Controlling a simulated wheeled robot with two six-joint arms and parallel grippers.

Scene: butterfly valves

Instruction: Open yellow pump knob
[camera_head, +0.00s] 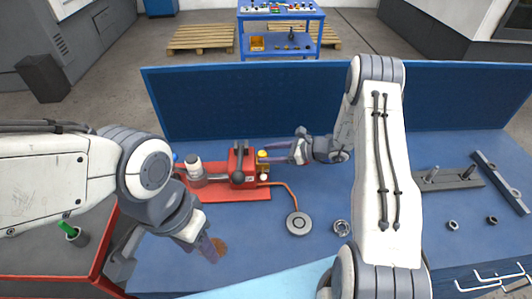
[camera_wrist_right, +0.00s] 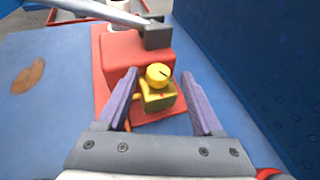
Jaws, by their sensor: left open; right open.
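The yellow pump knob (camera_wrist_right: 158,75) sits on top of a yellow valve block (camera_wrist_right: 158,98) on the side of the red pump (camera_head: 242,166). In the head view the yellow knob (camera_head: 262,155) is small, close to my right gripper's fingertips. My right gripper (camera_head: 264,155) comes from the right and is open. In the right wrist view its two purple fingers (camera_wrist_right: 158,92) stand on either side of the yellow block, apart from it as far as I can tell. My left gripper (camera_head: 168,252) is open and empty over the left front of the table.
The pump stands on a red base plate (camera_head: 228,194) on the blue table (camera_head: 270,245). A copper-coloured hose runs to a grey round disc (camera_head: 299,223). Loose nuts (camera_head: 453,225) and a grey fixture (camera_head: 447,179) lie at the right. A blue panel (camera_head: 230,105) closes the back.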

